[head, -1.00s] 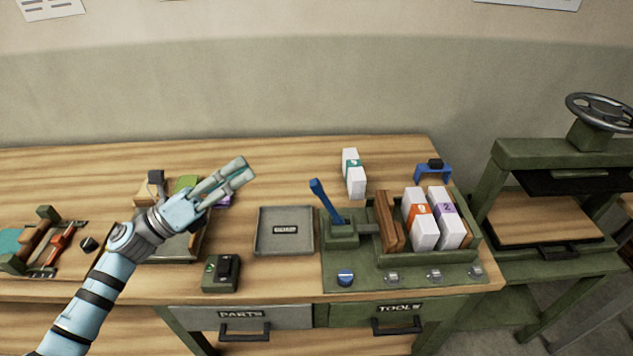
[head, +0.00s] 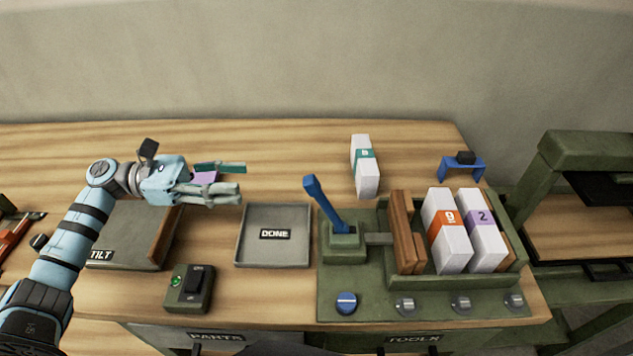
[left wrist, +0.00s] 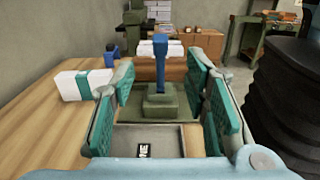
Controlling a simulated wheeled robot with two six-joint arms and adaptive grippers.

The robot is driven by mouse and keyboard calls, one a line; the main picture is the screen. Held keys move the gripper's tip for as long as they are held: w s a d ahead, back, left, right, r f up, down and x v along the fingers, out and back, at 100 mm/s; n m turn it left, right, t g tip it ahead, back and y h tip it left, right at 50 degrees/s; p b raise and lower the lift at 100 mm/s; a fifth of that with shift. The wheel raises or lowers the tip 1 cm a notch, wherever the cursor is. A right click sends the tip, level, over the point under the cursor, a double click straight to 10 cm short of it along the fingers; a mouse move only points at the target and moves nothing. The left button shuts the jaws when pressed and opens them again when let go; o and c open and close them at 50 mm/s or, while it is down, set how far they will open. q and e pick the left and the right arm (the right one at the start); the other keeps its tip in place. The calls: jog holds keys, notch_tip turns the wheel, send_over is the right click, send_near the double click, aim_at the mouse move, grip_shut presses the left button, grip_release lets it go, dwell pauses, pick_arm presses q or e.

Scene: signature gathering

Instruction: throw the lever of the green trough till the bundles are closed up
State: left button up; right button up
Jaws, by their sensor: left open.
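The green trough (head: 420,284) stands on the bench right of centre. Its blue lever (head: 323,203) rises from a green block at the trough's left end and leans left. Two white bundles, one with an orange band (head: 446,230) and one with a purple band (head: 484,229), stand in the trough, leaning, between a wooden pusher (head: 403,232) and a wooden end piece. My left gripper (head: 243,180) is open and empty, left of the lever and above the bench. In the left wrist view the lever (left wrist: 160,62) shows ahead, between the open fingers. My right gripper is not in view.
A white bundle with a teal band (head: 365,166) lies behind the trough. A grey DONE tray (head: 245,258) lies left of the lever, with a switch box (head: 189,289) in front-left. A blue stand (head: 462,166) is at the back right. A TILT board (head: 125,240) lies below my left arm.

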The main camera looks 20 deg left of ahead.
aim_at(306, 180)
pick_arm(q)
jog(key=p+x, duration=0.5)
jog(key=x, duration=0.9)
jog(key=shift+r, duration=0.2)
jog(key=shift+d+f, duration=0.1)
jog(key=shift+d, duration=0.2)
grip_shut()
